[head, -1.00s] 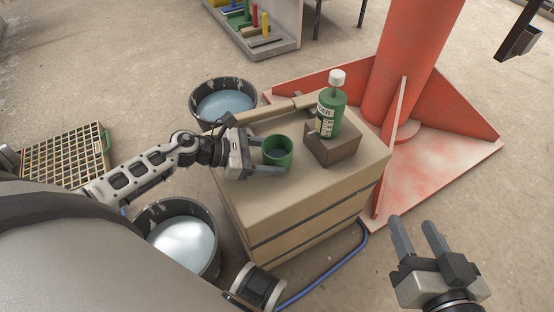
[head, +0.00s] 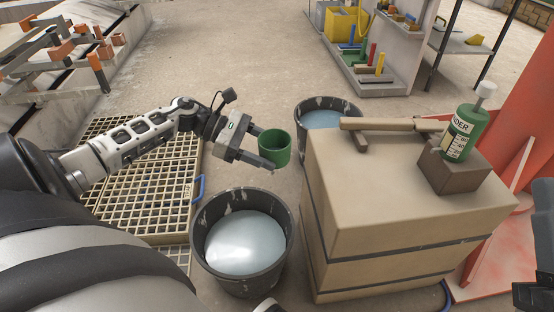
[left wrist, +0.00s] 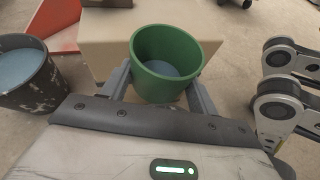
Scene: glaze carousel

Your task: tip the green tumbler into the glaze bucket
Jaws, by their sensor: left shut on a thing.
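My left gripper (head: 260,156) is shut on the green tumbler (head: 275,149), which is held upright in the air left of the cabinet. In the left wrist view the tumbler (left wrist: 165,62) sits between the fingers with blue-grey liquid inside. A dark bucket of pale blue liquid (head: 241,283) stands on the floor just below and left of the tumbler. A second such bucket (head: 355,107) stands behind the cabinet, partly hidden by it; I cannot tell which is the glaze bucket. My right gripper (head: 515,218) is at the right edge, partly cut off, fingers apart and empty.
The tan cabinet (head: 405,205) carries a wooden bar (head: 385,124) and a green bottle (head: 464,130) at a brown block (head: 452,174). A grid pallet (head: 140,190) lies under my left arm. A red post base (head: 515,235) stands at right.

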